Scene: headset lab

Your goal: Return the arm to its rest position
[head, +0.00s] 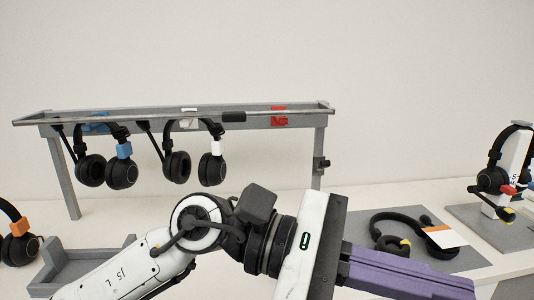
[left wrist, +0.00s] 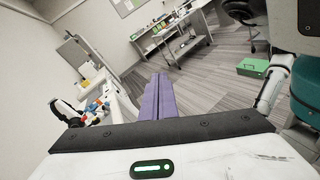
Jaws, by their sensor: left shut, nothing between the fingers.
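My left arm comes in from the lower left and reaches across the front of the bench in the head view. Its left gripper (head: 464,285) has purple fingers that point to the right and slightly down. In the left wrist view the purple fingers (left wrist: 160,80) lie side by side, shut and empty, pointing out over the floor. My right gripper is in neither view.
A grey rail rack (head: 60,117) holds two headsets (head: 121,173) (head: 212,168). A headset with an orange-white card (head: 446,237) lies on a grey mat. Another headset (head: 493,178) hangs on a white stand at right. A grey tray (head: 60,272) and orange-tagged headset (head: 20,246) are at left.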

